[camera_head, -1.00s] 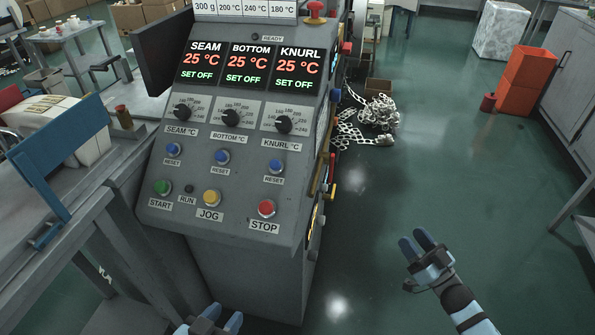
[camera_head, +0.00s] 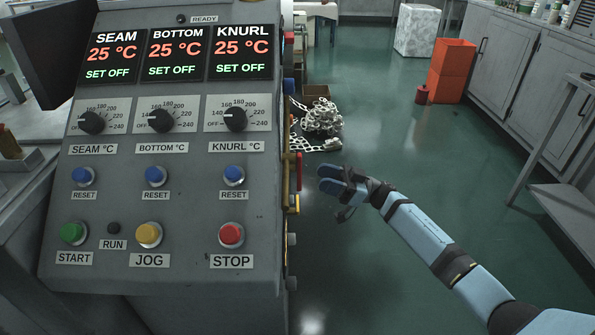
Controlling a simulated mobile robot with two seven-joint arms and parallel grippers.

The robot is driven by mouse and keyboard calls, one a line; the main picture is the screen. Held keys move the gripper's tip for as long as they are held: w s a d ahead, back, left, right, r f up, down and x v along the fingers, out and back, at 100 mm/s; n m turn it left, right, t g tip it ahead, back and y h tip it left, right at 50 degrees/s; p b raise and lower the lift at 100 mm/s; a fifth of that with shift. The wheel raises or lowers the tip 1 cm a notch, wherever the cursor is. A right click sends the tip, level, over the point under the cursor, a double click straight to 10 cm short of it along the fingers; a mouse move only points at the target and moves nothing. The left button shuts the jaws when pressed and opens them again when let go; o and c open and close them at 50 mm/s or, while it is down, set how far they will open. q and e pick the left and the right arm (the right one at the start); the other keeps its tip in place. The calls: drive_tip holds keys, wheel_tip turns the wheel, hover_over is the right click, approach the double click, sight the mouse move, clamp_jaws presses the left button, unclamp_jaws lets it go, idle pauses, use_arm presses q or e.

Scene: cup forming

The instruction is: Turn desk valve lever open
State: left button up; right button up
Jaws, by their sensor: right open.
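The control desk (camera_head: 170,215) fills the left of the view. On its right side face, seen edge-on, are a thin red lever-like part (camera_head: 299,172) and a yellow bar (camera_head: 287,185). I cannot tell for sure which is the valve lever or how it is set. My right gripper (camera_head: 324,179) is open, empty, just right of these parts, its blue fingers pointing left toward them. A gap of floor shows between. My left gripper is out of view.
The desk front has knobs, reset buttons and a red STOP button (camera_head: 231,235). The green floor at right is clear.

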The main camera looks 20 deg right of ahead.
sight(299, 189)
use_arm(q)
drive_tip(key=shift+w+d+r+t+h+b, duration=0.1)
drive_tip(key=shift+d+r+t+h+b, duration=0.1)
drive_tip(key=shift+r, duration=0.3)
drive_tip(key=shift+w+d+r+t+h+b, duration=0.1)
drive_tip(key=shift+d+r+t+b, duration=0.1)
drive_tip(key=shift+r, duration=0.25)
use_arm(e)
drive_tip(key=shift+x, duration=3.7)
clamp_jaws()
